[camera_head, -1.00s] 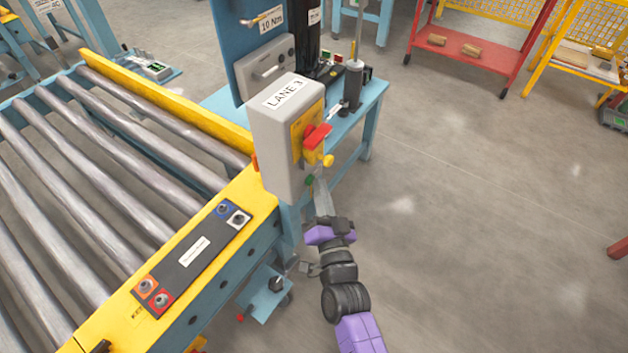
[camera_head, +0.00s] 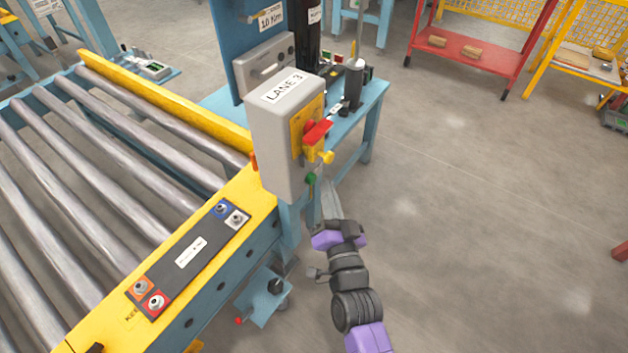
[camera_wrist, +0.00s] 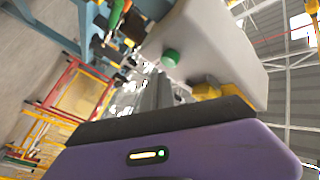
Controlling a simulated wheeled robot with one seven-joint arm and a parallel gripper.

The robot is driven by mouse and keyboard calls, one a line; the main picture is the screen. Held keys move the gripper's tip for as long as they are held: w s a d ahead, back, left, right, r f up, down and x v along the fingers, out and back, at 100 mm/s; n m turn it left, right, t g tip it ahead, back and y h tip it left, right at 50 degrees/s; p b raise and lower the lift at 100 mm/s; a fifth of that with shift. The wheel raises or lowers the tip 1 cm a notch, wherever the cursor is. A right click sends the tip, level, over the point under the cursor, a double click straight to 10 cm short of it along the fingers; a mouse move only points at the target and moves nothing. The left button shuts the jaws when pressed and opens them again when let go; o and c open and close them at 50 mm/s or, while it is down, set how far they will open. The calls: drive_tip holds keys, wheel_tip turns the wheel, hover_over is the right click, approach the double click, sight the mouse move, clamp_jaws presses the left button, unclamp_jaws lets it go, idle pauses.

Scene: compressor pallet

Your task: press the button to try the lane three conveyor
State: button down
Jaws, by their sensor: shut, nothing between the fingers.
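The grey box labelled LANE 3 (camera_head: 272,140) stands at the corner of the roller conveyor. A red switch handle (camera_head: 318,132) on a yellow plate is on its right-hand face, with a yellow knob (camera_head: 327,157) below it. A green button (camera_head: 311,179) is low on the same face; it also shows in the wrist view (camera_wrist: 170,58). My gripper (camera_head: 328,195) is shut and empty, just below and to the right of the green button. It looks apart from the button in the wrist view, where the fingers point past it.
The conveyor's yellow rail carries a dark panel (camera_head: 190,258) with several buttons. A blue bench (camera_head: 372,105) with tools stands behind the box. A red shelf (camera_head: 475,60) is at the back right. The floor to the right is open.

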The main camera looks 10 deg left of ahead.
drive_tip(key=d+b, duration=0.1)
drive_tip(key=b, duration=0.2)
drive_tip(key=d+b, duration=0.1)
drive_tip(key=b, duration=0.3)
drive_tip(key=shift+s+d+f+b, duration=0.2)
drive_tip(key=shift+s+d+b, duration=0.1)
drive_tip(key=shift+s, duration=0.05)
drive_tip(key=shift+d+b, duration=0.25)
drive_tip(key=shift+b, duration=0.9)
drive_tip(key=d+b, duration=0.1)
drive_tip(key=b, duration=0.4)
drive_tip(key=shift+s+d, duration=0.15)
drive_tip(key=shift+s, duration=0.25)
drive_tip(key=shift+s+d+r+b, duration=0.1)
drive_tip(key=shift+r+b, duration=0.1)
drive_tip(key=shift+b, duration=0.15)
